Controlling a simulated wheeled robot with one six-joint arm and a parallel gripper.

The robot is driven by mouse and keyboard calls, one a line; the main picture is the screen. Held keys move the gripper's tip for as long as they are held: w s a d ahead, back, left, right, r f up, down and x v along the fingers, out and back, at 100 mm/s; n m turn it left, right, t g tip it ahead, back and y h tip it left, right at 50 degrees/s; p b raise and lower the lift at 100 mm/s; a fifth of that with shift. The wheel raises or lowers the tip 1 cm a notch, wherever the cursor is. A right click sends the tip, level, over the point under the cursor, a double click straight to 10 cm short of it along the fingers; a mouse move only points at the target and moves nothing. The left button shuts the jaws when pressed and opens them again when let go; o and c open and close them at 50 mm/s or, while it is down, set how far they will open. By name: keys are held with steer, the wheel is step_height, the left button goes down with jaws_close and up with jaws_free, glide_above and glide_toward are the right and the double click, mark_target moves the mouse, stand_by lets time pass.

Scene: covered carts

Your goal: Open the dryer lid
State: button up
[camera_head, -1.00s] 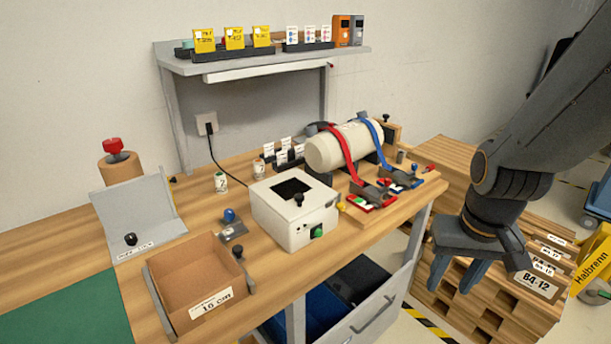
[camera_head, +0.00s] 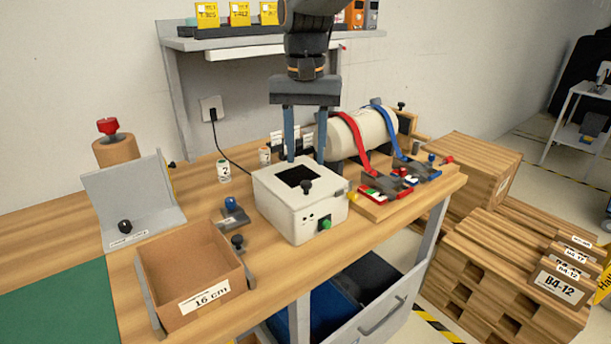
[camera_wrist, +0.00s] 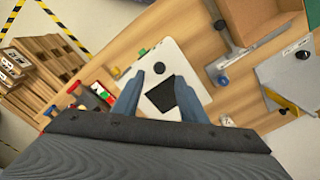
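The dryer looks to be the white box (camera_head: 278,208) on the wooden bench. Its top has a dark square window (camera_head: 299,177) and a black knob (camera_head: 306,187) near the front edge; a green button (camera_head: 324,224) is on its front. The lid looks shut. My gripper (camera_head: 305,158) points down over the back of the box, its two blue fingers apart with nothing between them. In the wrist view the fingers (camera_wrist: 162,88) flank the dark window, and the black knob (camera_wrist: 143,52) lies beyond the fingertips. I cannot tell whether the fingertips touch the box.
A cardboard box (camera_head: 180,262) and a blue-knobbed piece (camera_head: 231,207) are on the left. A shelf (camera_head: 230,43) rises behind. Pallets (camera_head: 500,262) stand at right.

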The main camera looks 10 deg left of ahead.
mark_target(306, 182)
steer(key=shift+f+p, duration=0.5)
steer(key=shift+f, duration=2.6)
jaws_close()
